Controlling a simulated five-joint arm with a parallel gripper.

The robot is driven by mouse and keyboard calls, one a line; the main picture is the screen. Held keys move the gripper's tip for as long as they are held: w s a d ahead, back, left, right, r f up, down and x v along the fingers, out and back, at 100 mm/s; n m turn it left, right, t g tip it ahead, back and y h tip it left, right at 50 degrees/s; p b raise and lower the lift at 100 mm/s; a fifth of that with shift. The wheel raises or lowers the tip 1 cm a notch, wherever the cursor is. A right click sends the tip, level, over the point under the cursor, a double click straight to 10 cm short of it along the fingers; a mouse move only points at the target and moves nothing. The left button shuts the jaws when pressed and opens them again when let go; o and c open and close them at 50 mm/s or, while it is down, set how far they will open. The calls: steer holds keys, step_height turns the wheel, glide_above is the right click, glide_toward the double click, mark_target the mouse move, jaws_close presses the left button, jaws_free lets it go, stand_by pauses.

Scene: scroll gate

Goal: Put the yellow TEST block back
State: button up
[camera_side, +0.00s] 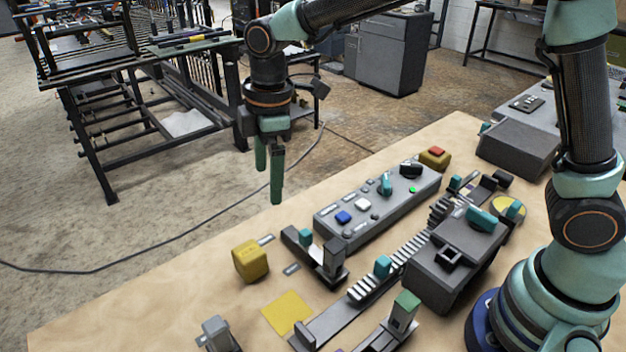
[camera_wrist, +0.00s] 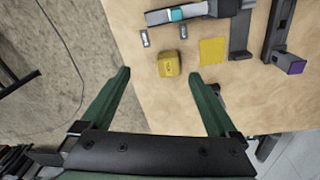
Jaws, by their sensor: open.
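The yellow block (camera_side: 250,261) stands on the wooden table near its left edge, with small dark lettering on its face. My gripper (camera_side: 270,184) is open and empty, pointing down, well above the table and apart from the block. In the wrist view its green fingers (camera_wrist: 159,75) are spread wide.
A grey slide with a teal knob (camera_side: 316,256) stands close right of the block. A button panel (camera_side: 378,206), a toothed rail (camera_side: 395,262) and a dark box (camera_side: 455,262) fill the table's middle. A yellow block with a red top (camera_side: 435,158) stands behind the panel.

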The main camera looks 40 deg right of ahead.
steer(key=s+d+r+m+t, duration=0.2)
steer(key=s+d+m, duration=0.4)
steer(key=d, duration=0.3)
steer(key=s+d+r+m+t, duration=0.2)
steer(key=s+d+r+m, duration=0.2)
steer(key=s+d+m, duration=0.3)
steer(key=d+m, duration=0.1)
steer(key=d, duration=0.2)
steer(key=shift+r+m+t, duration=0.2)
steer(key=shift+m+t, duration=0.1)
